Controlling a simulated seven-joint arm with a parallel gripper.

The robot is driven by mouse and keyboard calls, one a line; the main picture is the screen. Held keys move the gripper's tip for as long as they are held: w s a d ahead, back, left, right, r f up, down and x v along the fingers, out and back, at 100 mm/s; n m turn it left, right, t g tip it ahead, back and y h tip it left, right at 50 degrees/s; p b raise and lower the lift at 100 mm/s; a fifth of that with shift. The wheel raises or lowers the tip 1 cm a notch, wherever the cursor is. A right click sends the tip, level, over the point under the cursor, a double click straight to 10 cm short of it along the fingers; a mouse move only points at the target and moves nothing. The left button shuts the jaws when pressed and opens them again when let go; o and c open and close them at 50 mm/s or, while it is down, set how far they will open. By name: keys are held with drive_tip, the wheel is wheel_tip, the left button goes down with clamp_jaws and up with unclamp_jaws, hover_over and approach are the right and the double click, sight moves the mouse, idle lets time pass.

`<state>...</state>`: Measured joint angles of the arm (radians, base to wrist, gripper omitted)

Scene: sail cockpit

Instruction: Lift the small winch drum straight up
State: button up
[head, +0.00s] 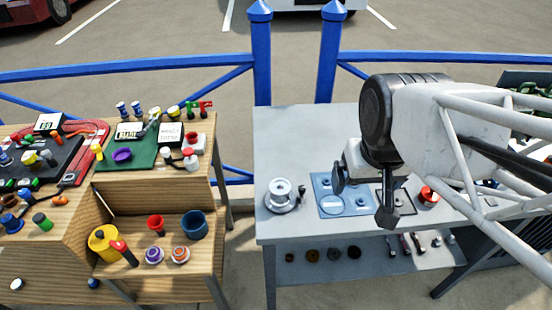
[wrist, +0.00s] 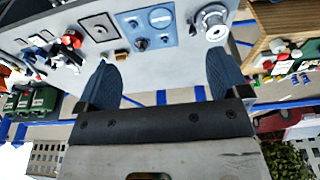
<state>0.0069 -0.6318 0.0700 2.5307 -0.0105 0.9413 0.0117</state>
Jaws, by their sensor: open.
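A silver winch drum (head: 281,192) stands upright on the left part of the grey table (head: 285,135). It also shows near the top right of the wrist view (wrist: 212,22). My gripper (head: 364,195) is above the table, to the right of the drum and apart from it. In the wrist view my gripper's two blue-grey fingers (wrist: 160,62) are spread wide with nothing between them. The drum lies beyond the right finger in that view.
A blue panel (head: 345,204) with small fittings lies right of the drum. A red-topped part (head: 428,196) stands farther right. The shelf below holds several small rings and tools. A wooden bench (head: 150,180) crowded with coloured parts is at left; blue railings (head: 130,68) run behind.

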drive_tip(key=w, duration=0.1)
drive_tip(key=n+g, duration=0.3)
drive_tip(key=n, duration=1.3)
hover_over(280, 187)
drive_tip(key=f, duration=1.5)
drive_tip(key=shift+s+d, duration=0.3)
drive_tip(key=shift+w+a+f+n, duration=0.25)
drive_tip(key=shift+a+f+n, duration=0.1)
drive_tip(key=shift+f+n, duration=0.2)
drive_tip(key=shift+f, duration=1.2)
drive_tip(key=shift+f, duration=0.15)
